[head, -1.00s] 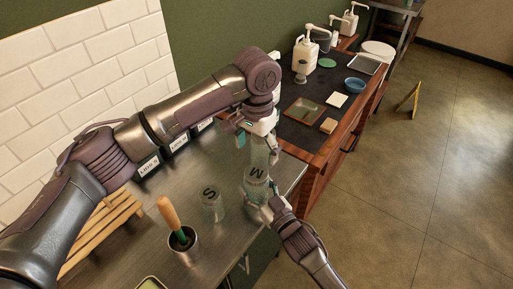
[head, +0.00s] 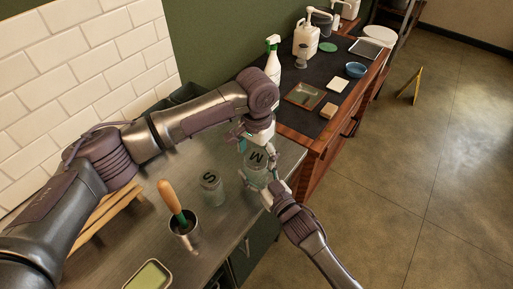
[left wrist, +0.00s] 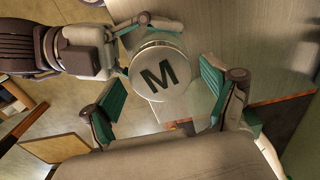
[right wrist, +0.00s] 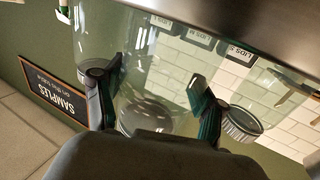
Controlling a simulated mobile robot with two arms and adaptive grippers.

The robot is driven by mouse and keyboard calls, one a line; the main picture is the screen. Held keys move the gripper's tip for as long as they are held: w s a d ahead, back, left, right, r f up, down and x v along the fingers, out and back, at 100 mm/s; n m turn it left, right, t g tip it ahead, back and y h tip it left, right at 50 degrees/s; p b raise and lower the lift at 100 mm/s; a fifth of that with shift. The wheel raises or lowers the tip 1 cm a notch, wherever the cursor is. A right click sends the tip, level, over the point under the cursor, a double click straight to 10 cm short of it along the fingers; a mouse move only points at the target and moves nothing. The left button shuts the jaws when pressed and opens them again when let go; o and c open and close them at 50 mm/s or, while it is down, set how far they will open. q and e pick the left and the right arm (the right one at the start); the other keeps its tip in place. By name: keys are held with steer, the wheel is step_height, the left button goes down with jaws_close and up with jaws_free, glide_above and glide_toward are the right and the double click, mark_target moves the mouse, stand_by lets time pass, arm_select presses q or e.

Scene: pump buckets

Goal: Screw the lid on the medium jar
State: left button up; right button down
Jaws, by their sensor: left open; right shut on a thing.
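The medium jar (head: 255,174) is clear glass and stands on the steel counter. Its round lid, marked M (head: 257,156), sits at its top; I cannot tell how tightly it is seated. In the left wrist view the lid (left wrist: 158,72) shows face-on. My left gripper (head: 257,138) is just above the jar. Its green-padded fingers (left wrist: 157,98) are open on either side of the lid, with gaps. My right gripper (head: 271,184) is shut on the jar from the front right. In the right wrist view its fingers (right wrist: 152,105) flank the glass.
A jar marked S (head: 211,187) stands left of the medium jar. A metal cup with a wooden-handled tool (head: 184,234) is in front. A wooden rack (head: 103,218) is at left. A spray bottle (head: 272,62) and pump bottle (head: 306,38) stand behind.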

arm_select(q)
steer(key=c, duration=1.2)
steer(key=o, duration=1.3)
steer(key=shift+o, duration=0.2)
steer(key=shift+r, duration=0.1)
step_height(320, 180, up, 12)
arm_select(e)
jaws_free()
